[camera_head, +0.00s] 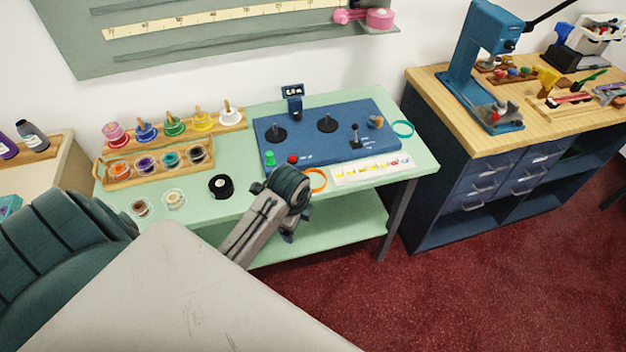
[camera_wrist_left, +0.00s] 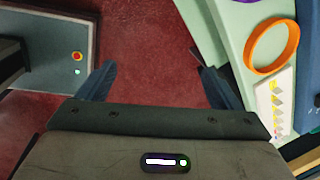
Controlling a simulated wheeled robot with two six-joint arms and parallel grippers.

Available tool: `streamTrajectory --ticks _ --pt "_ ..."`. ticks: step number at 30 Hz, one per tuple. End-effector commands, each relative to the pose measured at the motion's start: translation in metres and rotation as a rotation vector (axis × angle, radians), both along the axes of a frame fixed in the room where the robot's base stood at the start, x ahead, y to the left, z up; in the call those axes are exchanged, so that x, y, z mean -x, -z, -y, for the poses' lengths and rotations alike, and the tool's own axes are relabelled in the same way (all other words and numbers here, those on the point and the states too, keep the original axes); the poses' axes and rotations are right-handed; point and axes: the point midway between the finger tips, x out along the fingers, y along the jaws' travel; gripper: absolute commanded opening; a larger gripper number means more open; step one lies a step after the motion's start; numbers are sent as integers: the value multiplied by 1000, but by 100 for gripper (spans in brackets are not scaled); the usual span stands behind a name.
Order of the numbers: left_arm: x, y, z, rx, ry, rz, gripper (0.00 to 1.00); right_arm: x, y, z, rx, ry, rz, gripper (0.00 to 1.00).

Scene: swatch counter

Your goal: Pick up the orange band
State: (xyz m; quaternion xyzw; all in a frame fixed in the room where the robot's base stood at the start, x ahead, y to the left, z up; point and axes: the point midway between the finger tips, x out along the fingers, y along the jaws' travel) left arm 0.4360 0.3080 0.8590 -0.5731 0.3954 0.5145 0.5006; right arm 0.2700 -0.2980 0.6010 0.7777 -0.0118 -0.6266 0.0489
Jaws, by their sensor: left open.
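The orange band (camera_head: 325,182) is a flat ring lying on the pale green counter near its front edge, just right of my left wrist in the head view. In the left wrist view the orange band (camera_wrist_left: 250,48) shows whole at the upper right, outside my fingers. My left gripper (camera_head: 288,237) points down in front of the counter's edge. In the left wrist view its two dark fingers (camera_wrist_left: 157,68) are apart, with only red floor between them. The band and gripper are apart. My right gripper is not in view.
A teal ring (camera_head: 411,128) lies at the right. A black roll (camera_head: 229,186) is left. A purple curved piece (camera_wrist_left: 248,1) shows at the top edge.

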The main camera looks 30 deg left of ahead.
Motion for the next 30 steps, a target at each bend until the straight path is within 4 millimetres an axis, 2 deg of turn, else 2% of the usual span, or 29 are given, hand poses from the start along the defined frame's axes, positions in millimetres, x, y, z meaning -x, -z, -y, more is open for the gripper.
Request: streamTrajectory --ticks 1,6,9,12,16,21,23,28,30 --pt "-19 -4 -6 -15 100 -16 87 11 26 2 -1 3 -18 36" --pt "-72 -20 -23 -53 485 -86 87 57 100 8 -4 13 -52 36" --pt "-102 -34 -34 -63 710 -121 87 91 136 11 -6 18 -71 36" --pt "-127 -50 -44 -63 917 -148 87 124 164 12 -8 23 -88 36" --pt "-150 -68 -54 -57 1127 -168 87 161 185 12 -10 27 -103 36" --pt "-163 -80 -61 -49 1268 -177 87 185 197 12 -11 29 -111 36" --pt "-165 -76 -61 -48 1286 -177 87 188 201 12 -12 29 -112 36" --pt "-164 -48 -61 -46 1290 -179 87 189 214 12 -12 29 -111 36" --pt "-164 -43 -61 -45 1291 -179 87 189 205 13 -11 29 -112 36"
